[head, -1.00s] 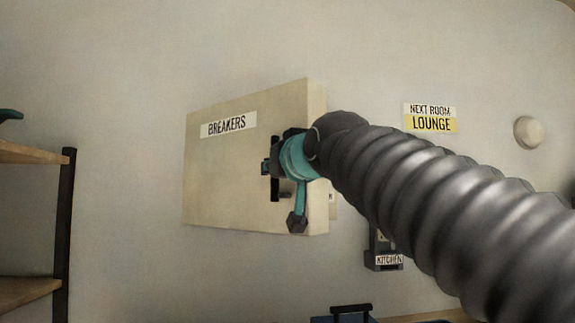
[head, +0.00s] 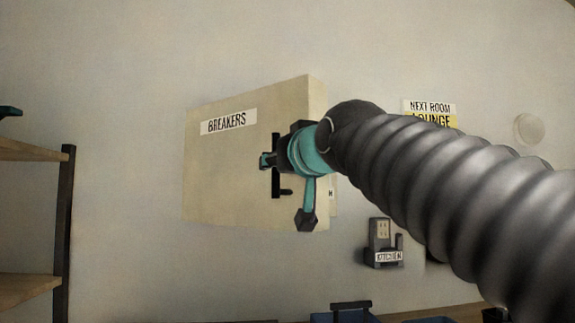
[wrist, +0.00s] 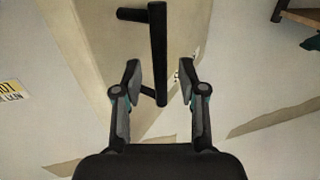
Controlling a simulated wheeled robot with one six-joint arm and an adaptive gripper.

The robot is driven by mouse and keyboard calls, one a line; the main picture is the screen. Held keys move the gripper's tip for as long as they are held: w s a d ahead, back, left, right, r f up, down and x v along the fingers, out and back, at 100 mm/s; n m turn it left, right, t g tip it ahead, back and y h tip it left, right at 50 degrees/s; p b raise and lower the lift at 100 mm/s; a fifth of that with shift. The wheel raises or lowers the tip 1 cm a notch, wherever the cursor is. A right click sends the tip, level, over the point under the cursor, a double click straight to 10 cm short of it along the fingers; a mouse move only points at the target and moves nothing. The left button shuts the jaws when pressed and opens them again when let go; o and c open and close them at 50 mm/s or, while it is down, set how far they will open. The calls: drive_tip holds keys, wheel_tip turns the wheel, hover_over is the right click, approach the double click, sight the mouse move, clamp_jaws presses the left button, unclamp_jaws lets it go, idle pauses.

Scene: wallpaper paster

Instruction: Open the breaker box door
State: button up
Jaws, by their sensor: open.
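The pale breaker box (head: 220,175) with a "BREAKERS" label hangs on the wall in the head view, and its door looks closed. Its black bar handle (head: 276,180) stands upright near the door's right side. My gripper (head: 286,190) is open in front of the handle. In the wrist view the handle (wrist: 159,50) runs between the two fingertips of my gripper (wrist: 160,80), with a gap on each side. Its lower end reaches in between the fingers. How deep the bar sits between them is hard to tell.
A shelf unit (head: 64,230) stands at the left. A "KITCHEN" box (head: 383,245) and a partly covered "LOUNGE" sign (head: 430,108) are on the wall at the right. Blue bins (head: 345,318) show at the bottom edge. The wall left of the breaker box is clear.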

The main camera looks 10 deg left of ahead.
drive_tip(key=v, duration=0.9)
drive_tip(key=shift+s, duration=0.2)
drive_tip(key=shift+d, duration=0.15)
